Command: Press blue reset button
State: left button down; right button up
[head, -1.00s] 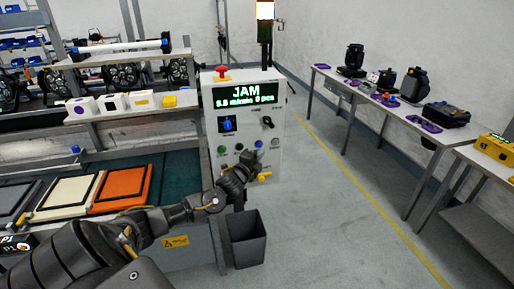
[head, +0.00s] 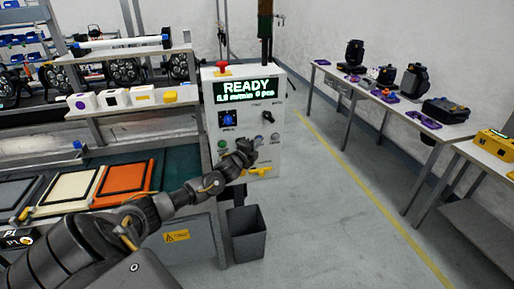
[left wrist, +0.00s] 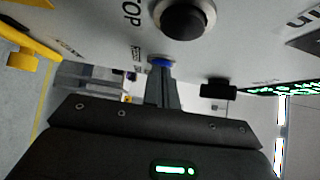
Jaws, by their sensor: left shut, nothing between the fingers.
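The white control panel (head: 270,95) stands at the end of the bench, and its display (head: 247,90) reads "READY" in green. The blue reset button (left wrist: 161,61) shows in the left wrist view, below a larger black button (left wrist: 185,18) with a label ending in "OP". My left gripper (left wrist: 162,72) is shut and empty, its fingertips right at the blue button, apparently touching it. In the head view the left gripper (head: 248,152) is at the panel's lower part and hides the blue button. My right gripper is out of view.
A red mushroom button (head: 221,68) sits on the panel's top. A yellow handle (head: 260,172) sticks out low on its front. A grey bin (head: 246,234) stands below. The floor to the right is clear up to the tables (head: 400,118).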

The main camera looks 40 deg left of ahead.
pick_arm(q)
jog(key=shift+a+r, duration=0.4)
jog(key=shift+a, duration=0.15)
jog(key=shift+r, duration=0.1)
jog(key=s+d+f, duration=0.1)
jog(key=s+d, duration=0.5)
jog(key=s, duration=0.6)
jog(key=shift+b, duration=0.3)
